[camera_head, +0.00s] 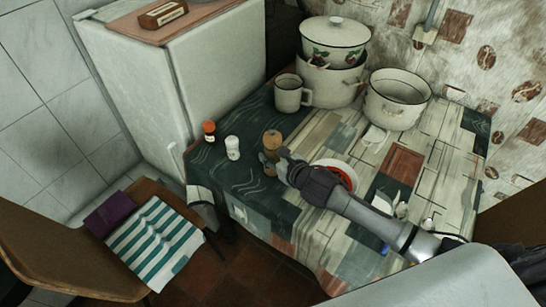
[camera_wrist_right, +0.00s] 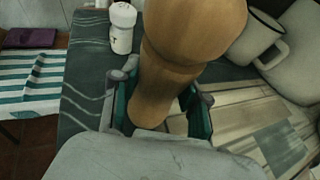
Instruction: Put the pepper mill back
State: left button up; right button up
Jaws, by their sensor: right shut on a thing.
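The pepper mill (camera_head: 272,141) is a brown wooden turned body with a round top. It stands roughly upright near the front left edge of the table, right of the white shaker. My right gripper (camera_head: 271,163) is shut on its lower part. In the right wrist view the pepper mill (camera_wrist_right: 190,45) fills the middle, and the fingers of my right gripper (camera_wrist_right: 160,108) lie on both sides of it. The mill's base is hidden, so I cannot tell whether it touches the table. My left gripper is not in view.
A white shaker (camera_head: 232,148) and an orange-capped jar (camera_head: 208,131) stand left of the mill. A mug (camera_head: 288,94), stacked pots (camera_head: 330,80) and an open pot (camera_head: 398,98) stand behind. A red-and-white dish (camera_head: 345,171) is partly under my arm. The patterned table (camera_head: 300,228) has bare cloth in front.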

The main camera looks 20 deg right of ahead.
jog(key=shift+f, duration=0.4)
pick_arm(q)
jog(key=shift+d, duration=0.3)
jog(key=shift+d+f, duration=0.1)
pick_arm(e)
jog(key=shift+f, duration=0.1)
jog(key=o, duration=1.3)
jog(key=shift+s, duration=0.1)
jog(key=shift+v, duration=5.95)
